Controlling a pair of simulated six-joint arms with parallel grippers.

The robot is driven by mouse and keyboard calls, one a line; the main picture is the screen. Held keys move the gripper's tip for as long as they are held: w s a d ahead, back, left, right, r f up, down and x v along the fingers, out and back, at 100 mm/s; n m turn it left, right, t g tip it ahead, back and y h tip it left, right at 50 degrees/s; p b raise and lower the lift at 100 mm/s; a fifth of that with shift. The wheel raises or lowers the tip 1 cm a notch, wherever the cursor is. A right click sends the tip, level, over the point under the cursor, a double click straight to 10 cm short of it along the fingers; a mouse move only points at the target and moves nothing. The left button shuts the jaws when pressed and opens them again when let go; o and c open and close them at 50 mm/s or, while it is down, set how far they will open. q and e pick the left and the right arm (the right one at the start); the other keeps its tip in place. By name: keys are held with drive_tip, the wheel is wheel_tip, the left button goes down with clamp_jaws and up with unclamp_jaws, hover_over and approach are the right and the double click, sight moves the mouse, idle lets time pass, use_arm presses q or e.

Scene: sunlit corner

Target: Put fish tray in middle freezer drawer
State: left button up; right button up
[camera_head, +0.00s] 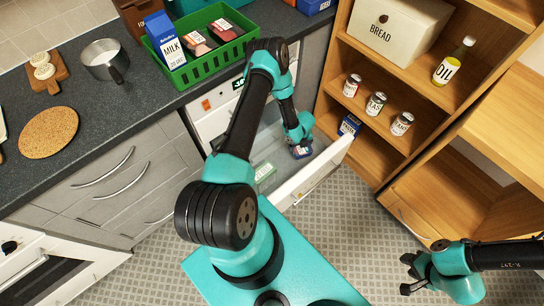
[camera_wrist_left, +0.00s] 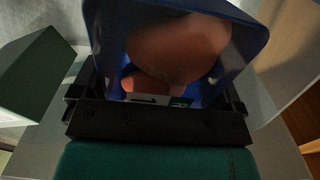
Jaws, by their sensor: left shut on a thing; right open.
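My left gripper (camera_head: 301,143) is shut on the fish tray (camera_head: 302,152), a small dark blue tray. In the left wrist view the blue tray (camera_wrist_left: 250,30) fills the space between the fingers and holds pinkish-orange pieces (camera_wrist_left: 180,50). The tray is over or inside a pulled-out white freezer drawer (camera_head: 312,175), near its far right end; I cannot tell whether it touches the bottom. A pale green pack (camera_head: 265,173) lies in the drawer's near left part. My right gripper (camera_head: 407,273) is open and empty above the floor at lower right.
A green crate (camera_head: 205,70) with a milk carton (camera_head: 164,40) and packs stands on the counter above the freezer. The tiled floor in front is clear.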

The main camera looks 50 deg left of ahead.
use_arm(q)
drive_tip(key=shift+f, duration=3.15)
drive_tip(key=shift+f, duration=1.85)
drive_tip(key=shift+f, duration=0.1)
drive_tip(key=o, duration=0.8)
wheel_tip(320, 180, up, 12)
drive_tip(key=shift+r, duration=0.15)
